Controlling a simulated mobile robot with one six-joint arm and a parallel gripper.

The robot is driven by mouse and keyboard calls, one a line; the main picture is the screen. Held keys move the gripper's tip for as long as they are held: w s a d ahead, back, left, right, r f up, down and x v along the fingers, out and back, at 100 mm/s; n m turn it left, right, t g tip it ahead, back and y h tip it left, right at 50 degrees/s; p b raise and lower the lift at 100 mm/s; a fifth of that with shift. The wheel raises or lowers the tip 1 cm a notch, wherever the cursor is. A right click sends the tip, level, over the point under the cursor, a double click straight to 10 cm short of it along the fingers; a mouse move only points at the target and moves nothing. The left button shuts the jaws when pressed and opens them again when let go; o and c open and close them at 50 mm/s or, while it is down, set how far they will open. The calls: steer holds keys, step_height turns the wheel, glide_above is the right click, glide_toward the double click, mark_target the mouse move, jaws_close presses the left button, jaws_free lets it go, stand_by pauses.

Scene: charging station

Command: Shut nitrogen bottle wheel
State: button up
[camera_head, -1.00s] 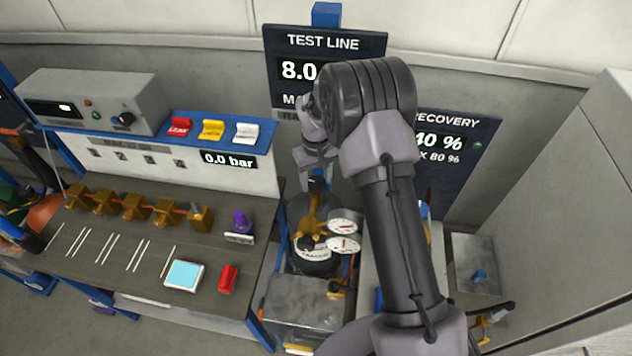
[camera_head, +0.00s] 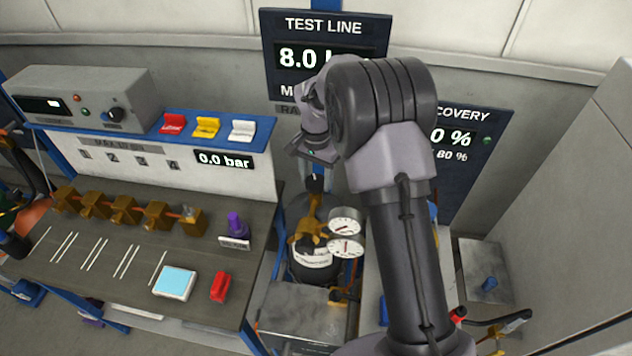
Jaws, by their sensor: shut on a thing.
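The nitrogen bottle (camera_head: 314,259) is a dark cylinder with a pale label, standing upright behind the grey box. A brass valve (camera_head: 308,228) with two round white gauges sits on its top. The bottle wheel (camera_head: 316,184) shows as a small dark piece above the brass, mostly hidden. My gripper (camera_head: 316,171) is directly above the valve, pointing down and shut on the wheel. Its fingertips are small and partly hidden, so the exact grip is hard to see.
A workbench (camera_head: 100,262) with brass valves, a blue-screened device and a red item stands at the left. A grey metal box (camera_head: 303,312) stands in front of the bottle. The test line display (camera_head: 325,55) reads 8.0 behind my arm. A grey cabinet wall closes the right side.

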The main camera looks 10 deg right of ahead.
mark_target(316, 180)
steer(key=m+b, duration=0.2)
steer(key=m, duration=0.2)
steer(key=shift+m, duration=0.7)
steer(key=o, duration=1.4)
step_height(316, 180, up, 18)
steer(key=p, duration=0.3)
steer(key=shift+f, duration=0.2)
